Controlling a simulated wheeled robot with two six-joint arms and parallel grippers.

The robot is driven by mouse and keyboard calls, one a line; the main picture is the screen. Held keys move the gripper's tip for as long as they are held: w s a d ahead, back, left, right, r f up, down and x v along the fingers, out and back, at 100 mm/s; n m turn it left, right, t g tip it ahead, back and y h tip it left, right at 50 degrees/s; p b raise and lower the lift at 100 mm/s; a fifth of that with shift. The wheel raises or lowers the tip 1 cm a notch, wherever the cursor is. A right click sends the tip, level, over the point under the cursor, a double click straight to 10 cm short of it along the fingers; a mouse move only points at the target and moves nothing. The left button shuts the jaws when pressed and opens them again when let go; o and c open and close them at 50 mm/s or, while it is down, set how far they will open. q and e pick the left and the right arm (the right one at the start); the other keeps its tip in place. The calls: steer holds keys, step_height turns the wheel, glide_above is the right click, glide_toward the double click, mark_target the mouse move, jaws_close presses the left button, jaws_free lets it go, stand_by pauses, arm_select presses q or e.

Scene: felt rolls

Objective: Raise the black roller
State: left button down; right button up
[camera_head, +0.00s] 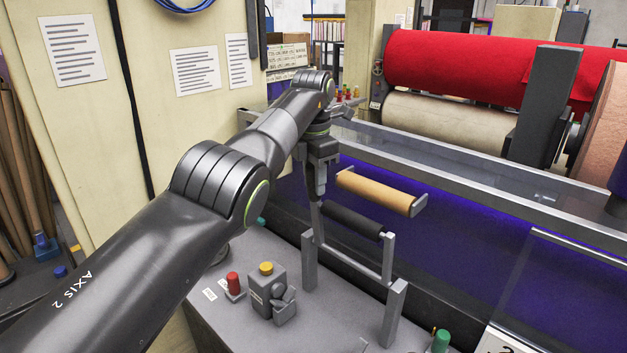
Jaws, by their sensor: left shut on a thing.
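The black roller (352,220) lies slanted between grey metal arms above the grey machine bench. Its right end meets a grey upright (388,258). My left gripper (317,194) reaches down from above at the roller's far left end. It is shut on the roller's end or its holder; the exact contact is small and partly hidden by the fingers. My right gripper is not in view.
A tan roller (375,190) sits just behind the black one. Grey posts (393,312) stand in front. A control box (268,293) with a yellow knob and a red button (233,283) are at the front left. Purple felt (450,230) runs behind under a clear panel.

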arm_select(q)
steer(key=shift+f, duration=0.1)
steer(key=c, duration=1.4)
jaws_free()
steer(key=shift+d, duration=0.1)
steer(key=r+p, duration=0.4)
steer(key=r, duration=0.1)
steer(key=r+p, duration=0.4)
steer(key=r, duration=0.2)
steer(key=r+p, duration=0.5)
steer(key=r, duration=0.1)
steer(key=shift+s+r, duration=0.2)
steer(key=shift+s, duration=0.2)
